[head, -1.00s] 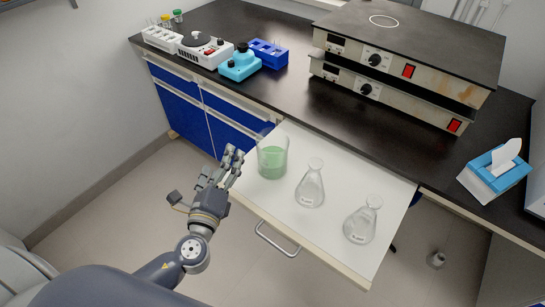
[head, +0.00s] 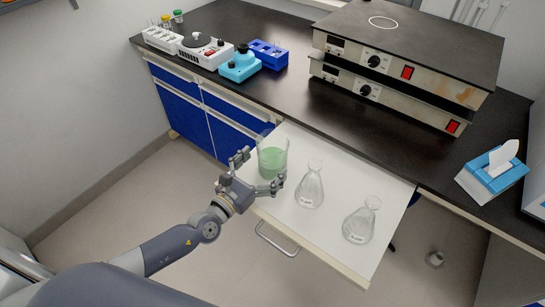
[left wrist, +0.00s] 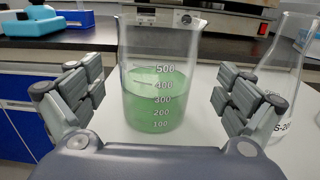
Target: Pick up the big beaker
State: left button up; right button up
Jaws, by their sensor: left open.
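The big beaker (head: 272,157) is clear glass with green liquid and stands upright in the open white drawer (head: 335,235), at its left end. In the left wrist view the beaker (left wrist: 158,88) is centred, with marks from 100 to 500. My left gripper (head: 259,172) is open at the near side of the beaker, its two fingers spread to either side. In the left wrist view the left gripper (left wrist: 160,105) has a visible gap between each finger and the glass. The right gripper is not in view.
Two clear flasks, one in the middle (head: 309,187) and one at the right (head: 361,222), stand in the drawer right of the beaker. The black bench (head: 300,105) behind holds stacked hot plates (head: 390,85), a blue rack (head: 268,54) and a tissue box (head: 493,172).

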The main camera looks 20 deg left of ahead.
aim_at(281, 145)
pick_arm(q)
jog(key=x, duration=0.4)
jog(key=shift+w+f+p, duration=0.15)
jog(key=shift+w+p, duration=0.15)
jog(key=shift+a, duration=0.1)
jog(key=c, duration=1.6)
jog(key=shift+o, duration=0.2)
